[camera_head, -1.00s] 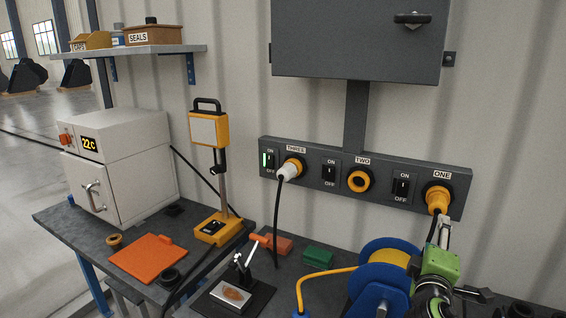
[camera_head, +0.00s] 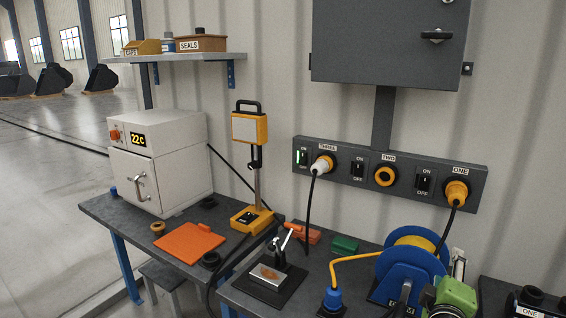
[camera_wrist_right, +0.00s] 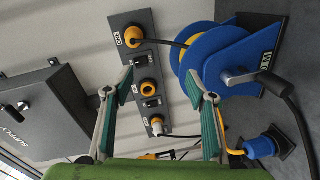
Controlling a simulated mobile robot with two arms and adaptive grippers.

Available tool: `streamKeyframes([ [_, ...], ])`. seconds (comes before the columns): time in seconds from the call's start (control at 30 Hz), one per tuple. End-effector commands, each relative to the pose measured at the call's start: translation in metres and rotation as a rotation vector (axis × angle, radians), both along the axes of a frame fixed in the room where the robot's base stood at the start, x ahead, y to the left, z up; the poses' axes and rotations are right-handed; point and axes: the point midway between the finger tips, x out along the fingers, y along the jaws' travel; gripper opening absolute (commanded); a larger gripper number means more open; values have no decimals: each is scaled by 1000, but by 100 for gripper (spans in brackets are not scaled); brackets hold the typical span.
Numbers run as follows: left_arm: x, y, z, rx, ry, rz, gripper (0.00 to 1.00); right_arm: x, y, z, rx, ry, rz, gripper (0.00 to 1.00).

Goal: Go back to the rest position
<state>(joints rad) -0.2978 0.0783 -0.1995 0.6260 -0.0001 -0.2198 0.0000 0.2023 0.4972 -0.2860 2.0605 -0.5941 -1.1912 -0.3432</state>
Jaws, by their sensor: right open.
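My right gripper (camera_head: 458,268) is at the lower right of the head view, below the yellow coupler with a black cable in socket ONE (camera_head: 456,192) and apart from it. In the right wrist view my right gripper (camera_wrist_right: 158,90) has its fingers wide apart, with nothing held between them. The wall panel (camera_wrist_right: 128,48) with its sockets shows beyond and between the fingers. My left gripper is in neither view.
The blue reel (camera_head: 432,262) stands close beside my right gripper. Socket THREE holds a white plug (camera_head: 321,165); socket TWO (camera_head: 385,176) has no cable. A grey cabinet (camera_head: 388,45) hangs above. A blue plug (camera_head: 333,299) stands on the bench front.

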Motion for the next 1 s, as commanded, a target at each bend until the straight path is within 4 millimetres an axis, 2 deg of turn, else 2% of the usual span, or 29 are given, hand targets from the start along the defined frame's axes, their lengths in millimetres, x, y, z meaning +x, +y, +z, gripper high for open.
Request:
streamKeyframes([
  [0.27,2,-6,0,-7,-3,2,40,-41,26,-75,223,118,-2,51],
  [0.37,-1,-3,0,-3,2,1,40,-67,40,-109,336,182,-14,51],
  [0.47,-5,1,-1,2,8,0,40,-105,60,-152,484,270,-41,51],
  [0.5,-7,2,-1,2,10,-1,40,-125,70,-169,552,311,-56,51],
  [0.6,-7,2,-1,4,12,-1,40,-174,94,-205,715,409,-104,51],
  [0.8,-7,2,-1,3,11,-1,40,-252,131,-241,941,554,-197,51],
  [1.0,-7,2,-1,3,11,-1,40,-315,160,-256,1107,666,-289,51],
])
